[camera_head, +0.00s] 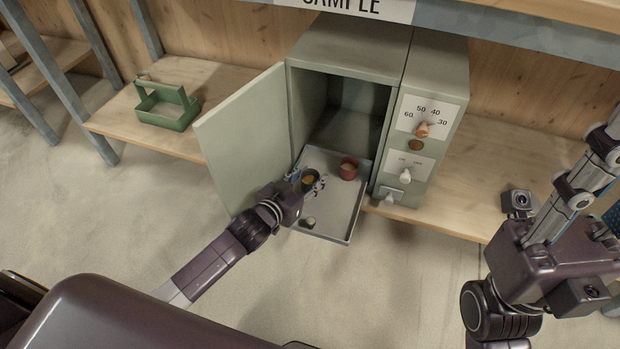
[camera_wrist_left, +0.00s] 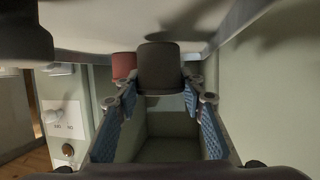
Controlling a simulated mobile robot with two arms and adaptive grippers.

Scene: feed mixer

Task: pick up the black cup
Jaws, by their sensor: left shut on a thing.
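The black cup (camera_head: 311,179), with orange-brown contents, stands on a grey tray (camera_head: 345,223) at the open cabinet. My left gripper (camera_head: 308,182) is shut on this cup from the front left. In the left wrist view the black cup (camera_wrist_left: 160,68) sits between the two blue-padded fingers of the left gripper (camera_wrist_left: 160,97). The cup looks upright and low at the tray; whether it touches the tray cannot be told. My right gripper (camera_head: 590,182) is at the right edge, partly cut off and far from the cup; its opening cannot be judged.
A red cup (camera_head: 349,168) stands close right of the black cup. A small pale item (camera_head: 308,222) lies at the tray's front. The cabinet door (camera_head: 243,143) stands open on the left. A control panel (camera_head: 418,140) is right. A green carrier (camera_head: 166,107) sits on the left shelf.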

